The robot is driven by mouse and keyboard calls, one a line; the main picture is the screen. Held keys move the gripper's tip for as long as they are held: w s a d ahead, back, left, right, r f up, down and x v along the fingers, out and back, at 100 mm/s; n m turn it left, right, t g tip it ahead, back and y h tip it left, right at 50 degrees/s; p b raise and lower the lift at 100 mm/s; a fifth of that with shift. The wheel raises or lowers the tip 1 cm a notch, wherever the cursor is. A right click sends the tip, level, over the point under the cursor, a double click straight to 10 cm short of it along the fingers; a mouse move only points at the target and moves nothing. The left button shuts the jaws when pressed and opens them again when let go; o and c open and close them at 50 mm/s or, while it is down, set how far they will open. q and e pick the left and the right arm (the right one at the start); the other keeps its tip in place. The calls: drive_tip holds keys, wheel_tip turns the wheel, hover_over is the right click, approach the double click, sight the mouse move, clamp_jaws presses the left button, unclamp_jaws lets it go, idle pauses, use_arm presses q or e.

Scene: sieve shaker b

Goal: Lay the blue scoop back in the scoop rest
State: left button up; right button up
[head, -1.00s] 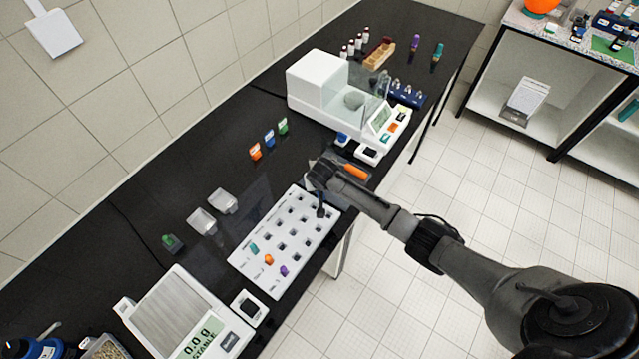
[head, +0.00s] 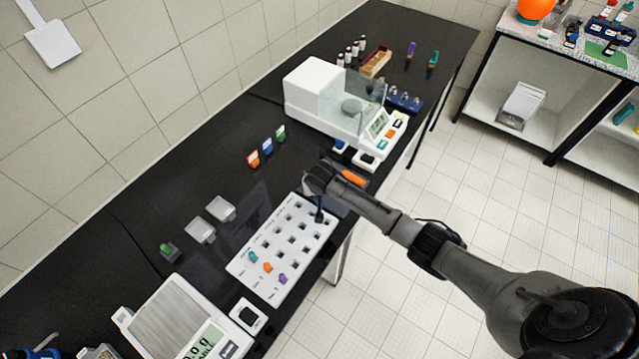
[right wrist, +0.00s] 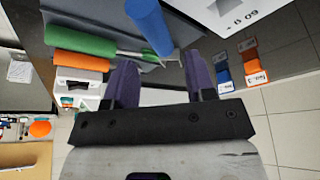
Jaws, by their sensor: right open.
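The blue scoop shows in the right wrist view as a blue handle (right wrist: 150,25) slanting at the top, just beyond and between my right fingertips. Its far part is cut off by the frame edge. A grey surface behind it, beside the green-handled scoop (right wrist: 80,43) and the orange-handled scoop (right wrist: 78,62), appears to be the scoop rest (right wrist: 190,14). I cannot tell whether the blue handle touches it. My right gripper (right wrist: 160,58) is open, its purple fingers apart from the handle. In the head view it (head: 319,207) points down by the white holed rack, hiding much of the rest.
The white holed rack (head: 262,242) holds small coloured items. A glass-shielded balance (head: 318,82) stands beyond the gripper; another scale (head: 175,310) is at lower left. Coloured clips (head: 267,147) and clear trays (head: 221,208) stand toward the wall. The black bench ends near my arm.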

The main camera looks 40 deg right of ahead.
drive_tip(key=shift+v, duration=5.2)
drive_tip(key=s+a+f+n+y, duration=0.1)
drive_tip(key=s+a+f+n, duration=0.15)
drive_tip(key=s+a, duration=0.4)
drive_tip(key=s+a+f+n+y, duration=0.1)
drive_tip(key=s+a+f+n, duration=0.15)
drive_tip(key=s, duration=0.75)
drive_tip(key=s+a+r+n, duration=0.1)
drive_tip(key=s, duration=0.7)
drive_tip(key=s+a+r+n, duration=0.2)
drive_tip(key=s, duration=0.6)
drive_tip(key=shift+p, duration=0.3)
drive_tip(key=shift+a, duration=0.1)
wheel_tip(320, 180, up, 10)
drive_tip(key=p, duration=1)
drive_tip(key=shift+r, duration=0.2)
